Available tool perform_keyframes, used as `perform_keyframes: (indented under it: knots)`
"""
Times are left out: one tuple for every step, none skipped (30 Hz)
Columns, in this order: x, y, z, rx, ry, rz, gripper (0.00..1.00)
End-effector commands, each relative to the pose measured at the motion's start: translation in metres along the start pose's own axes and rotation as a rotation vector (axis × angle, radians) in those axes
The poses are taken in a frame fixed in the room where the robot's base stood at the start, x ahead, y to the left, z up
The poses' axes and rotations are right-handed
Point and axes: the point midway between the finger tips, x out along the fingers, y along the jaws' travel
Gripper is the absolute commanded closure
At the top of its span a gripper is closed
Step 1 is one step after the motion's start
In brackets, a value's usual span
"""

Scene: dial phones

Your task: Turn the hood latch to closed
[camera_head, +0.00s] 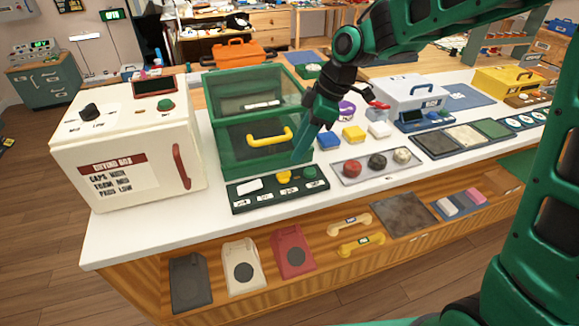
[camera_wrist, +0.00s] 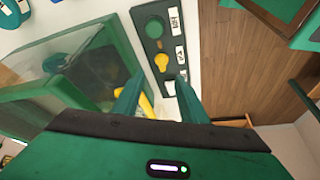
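The green hood (camera_head: 222,135) is a clear-sided box on the counter, with a yellow bar handle (camera_head: 270,137) on its front. A dark green panel (camera_head: 240,205) lies in front of it, with a white piece, a yellow knob (camera_head: 284,176) and a green button (camera_head: 309,172). The yellow knob also shows in the wrist view (camera_wrist: 162,62); I cannot read its label or tell for sure that it is the latch. My gripper (camera_head: 300,158) is above the panel's right part, by the hood's front right edge. In the wrist view its fingers (camera_wrist: 158,92) are apart, with nothing held.
A white drying box (camera_head: 130,150) stands left of the hood. A tray with several round pieces (camera_head: 345,178) lies right of the panel. An orange toolbox (camera_head: 232,54) is behind the hood. Phone parts lie on the shelf below the counter (camera_head: 130,240).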

Motion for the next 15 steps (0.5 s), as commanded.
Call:
perform_keyframes:
  knots:
    - [0.009,-0.002,0.0,0.0,-0.003,-0.005,0.61]
    - [0.015,-0.002,0.0,-0.001,-0.002,-0.005,0.61]
    - [0.022,-0.001,0.0,0.0,-0.002,-0.005,0.61]
    - [0.028,-0.001,0.001,0.001,-0.002,-0.005,0.61]
    - [0.033,-0.001,0.001,0.001,-0.003,-0.004,0.61]
    - [0.04,-0.002,0.001,0.001,-0.003,-0.005,0.61]
    - [0.046,-0.002,0.001,0.002,-0.002,-0.005,0.61]
    - [0.051,-0.002,0.001,0.002,-0.003,-0.005,0.61]
    - [0.057,-0.001,0.001,0.003,-0.003,-0.003,0.61]
    - [0.061,-0.001,0.001,0.003,-0.003,-0.003,0.61]
    - [0.065,-0.001,0.001,0.003,-0.004,-0.003,0.61]
    - [0.07,-0.001,0.001,0.002,-0.003,-0.002,0.61]
    - [0.073,-0.001,0.001,0.002,-0.002,-0.002,0.61]
    - [0.076,-0.001,0.001,0.002,-0.002,-0.002,0.61]
    - [0.08,-0.001,0.001,0.002,-0.002,-0.002,0.61]
